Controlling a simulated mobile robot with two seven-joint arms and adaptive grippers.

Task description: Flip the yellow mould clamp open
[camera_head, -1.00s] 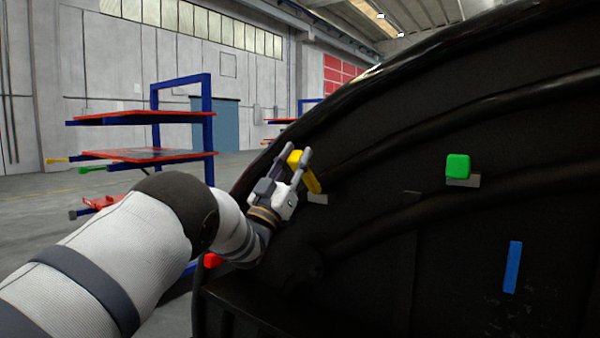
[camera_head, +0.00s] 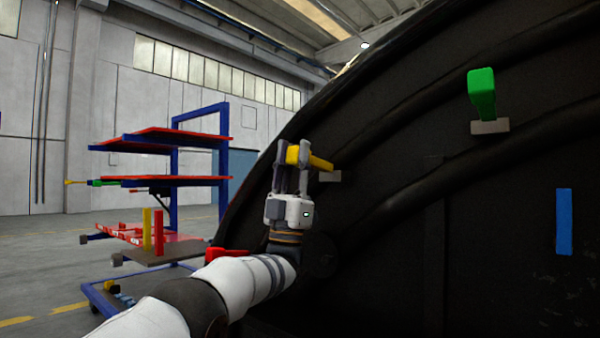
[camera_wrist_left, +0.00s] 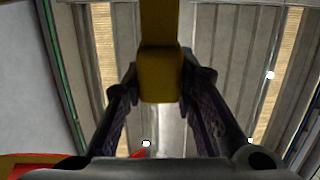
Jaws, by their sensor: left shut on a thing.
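The yellow mould clamp (camera_head: 318,162) is on the left part of the black mould (camera_head: 400,130), by a small grey block (camera_head: 330,176). Its handle sticks out to the left, tilted slightly. My left gripper (camera_head: 292,158) points up from below and is shut on the end of the yellow clamp. In the left wrist view the clamp (camera_wrist_left: 160,72) lies between the two fingers (camera_wrist_left: 160,90). My right gripper is not in view.
A green clamp (camera_head: 482,92) stands out on the mould at the upper right, and a blue one (camera_head: 564,220) lies at the right. A red clamp (camera_head: 226,254) is by my left forearm. A blue-framed rack (camera_head: 223,160) with red shelves stands at the left.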

